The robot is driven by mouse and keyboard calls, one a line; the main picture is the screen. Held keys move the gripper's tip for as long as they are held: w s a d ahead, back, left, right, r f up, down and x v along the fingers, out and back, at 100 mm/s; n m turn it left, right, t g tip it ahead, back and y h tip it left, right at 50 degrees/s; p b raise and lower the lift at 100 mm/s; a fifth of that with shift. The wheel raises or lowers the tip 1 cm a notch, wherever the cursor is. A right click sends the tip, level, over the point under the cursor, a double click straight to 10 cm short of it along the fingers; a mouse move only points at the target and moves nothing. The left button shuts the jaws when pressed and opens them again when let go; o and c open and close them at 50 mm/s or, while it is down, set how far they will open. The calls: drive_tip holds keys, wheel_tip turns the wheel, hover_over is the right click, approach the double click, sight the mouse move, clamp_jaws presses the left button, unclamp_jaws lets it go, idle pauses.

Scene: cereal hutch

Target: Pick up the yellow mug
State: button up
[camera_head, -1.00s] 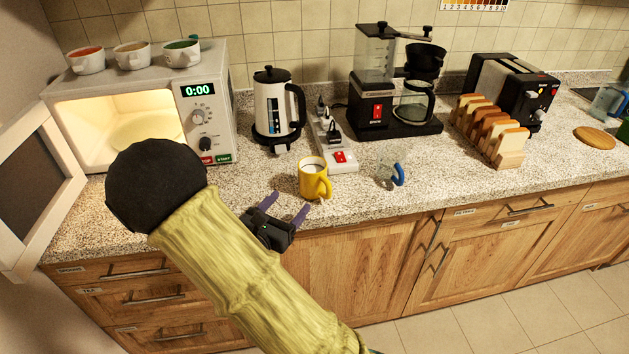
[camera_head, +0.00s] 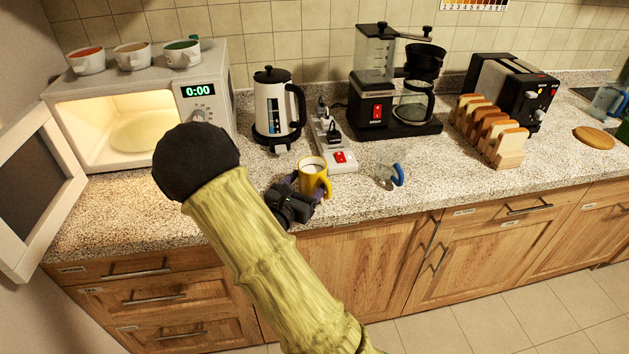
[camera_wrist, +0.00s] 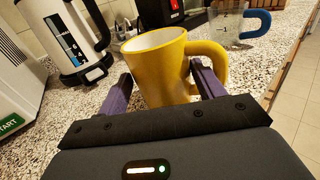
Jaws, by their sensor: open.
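The yellow mug (camera_head: 312,172) stands upright on the speckled counter near its front edge, its handle on the right side. It is white inside. My gripper (camera_head: 302,196) is at the near side of the mug and hides its lower part in the head view. In the wrist view the yellow mug (camera_wrist: 160,68) sits between the two purple fingers of my open gripper (camera_wrist: 163,90). One finger is left of the mug body; the other is at its right, by the handle. I cannot tell whether either finger touches it.
A clear cup with a blue handle (camera_head: 388,175) stands right of the mug. A power strip (camera_head: 337,150) lies behind it, with a white kettle (camera_head: 274,108) at its left. An open microwave (camera_head: 205,70) with its door (camera_head: 35,190) swung out is at the left.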

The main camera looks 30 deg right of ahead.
drive_tip(key=x, duration=0.2)
drive_tip(key=shift+w+d, duration=0.2)
drive_tip(key=shift+d, duration=0.05)
drive_tip(key=shift+c, duration=0.5)
drive_tip(key=c, duration=0.8)
drive_tip(key=shift+c, duration=0.2)
drive_tip(key=shift+r, duration=0.2)
wheel_tip(320, 180, up, 10)
drive_tip(key=shift+f+p, duration=0.2)
drive_tip(key=shift+p, duration=0.25)
idle(0.5)
